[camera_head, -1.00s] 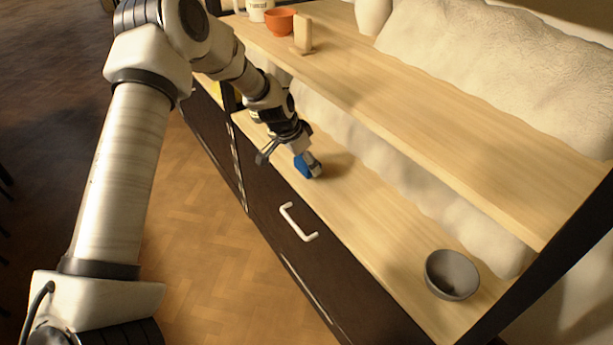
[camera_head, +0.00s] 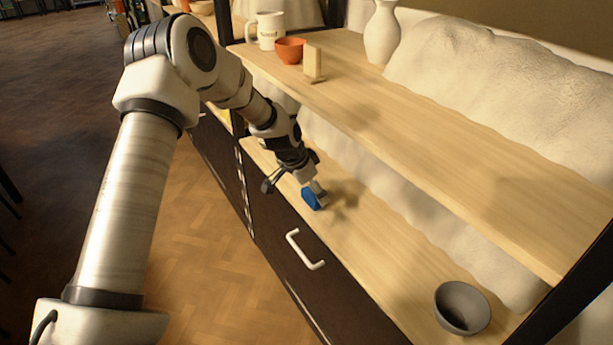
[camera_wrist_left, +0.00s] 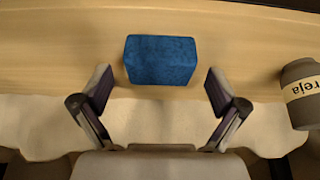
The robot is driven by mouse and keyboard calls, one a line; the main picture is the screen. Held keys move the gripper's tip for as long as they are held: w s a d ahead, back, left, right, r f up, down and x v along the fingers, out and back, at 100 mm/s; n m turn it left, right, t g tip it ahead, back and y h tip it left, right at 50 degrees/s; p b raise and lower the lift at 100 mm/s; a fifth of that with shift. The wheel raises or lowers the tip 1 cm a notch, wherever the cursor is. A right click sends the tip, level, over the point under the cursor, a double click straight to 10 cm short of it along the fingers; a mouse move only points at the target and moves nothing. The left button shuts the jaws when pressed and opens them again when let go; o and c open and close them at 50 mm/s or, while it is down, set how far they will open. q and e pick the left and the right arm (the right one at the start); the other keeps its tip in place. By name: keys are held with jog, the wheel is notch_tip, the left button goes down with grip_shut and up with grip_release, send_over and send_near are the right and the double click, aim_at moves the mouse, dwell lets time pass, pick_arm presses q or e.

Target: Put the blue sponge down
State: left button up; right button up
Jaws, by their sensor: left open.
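The blue sponge (camera_head: 310,200) rests on the lower wooden shelf (camera_head: 378,248), near its front edge. It also shows in the left wrist view (camera_wrist_left: 161,60) as a blue block lying on the light wood. My left gripper (camera_head: 294,187) is open just above the sponge. In the left wrist view its two fingers (camera_wrist_left: 161,90) are spread wide, with clear gaps to the sponge, which lies beyond the fingertips. Nothing is held. My right gripper is in neither view.
A grey bowl (camera_head: 463,308) stands at the near end of the lower shelf. The upper shelf (camera_head: 450,165) overhangs behind, with a white mug (camera_head: 267,32), an orange bowl (camera_head: 289,50), a wooden block (camera_head: 313,64) and a white vase (camera_head: 382,32). A grey labelled vessel (camera_wrist_left: 302,95) is right in the wrist view.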

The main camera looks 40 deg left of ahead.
pick_arm(q)
jog(key=p+v, duration=0.4)
jog(key=v, duration=0.6)
jog(key=shift+n+g, duration=0.8)
jog(key=shift+g, duration=0.1)
jog(key=s+d+f, duration=0.2)
jog(key=d+f, duration=0.1)
jog(key=f, duration=0.1)
jog(key=s+d+f, duration=0.3)
jog(key=f, duration=0.2)
jog(key=s+d+f, duration=0.3)
jog(key=f, duration=0.1)
jog(key=shift+s+f+b, duration=0.1)
jog(key=shift+f+b, duration=0.2)
jog(key=s+d+f+n, duration=0.1)
jog(key=s+f, duration=0.3)
jog(key=s, duration=0.4)
jog(key=s+d+f+n+g+y, duration=0.1)
jog(key=s+d+f, duration=0.2)
jog(key=s, duration=0.6)
jog(key=s+d+f+n+g, duration=0.1)
jog(key=s+d+f, duration=0.1)
jog(key=s+f, duration=0.3)
jog(key=s, duration=0.3)
jog(key=shift+s+d+f+y, duration=0.15)
jog(key=shift+d+y, duration=0.25)
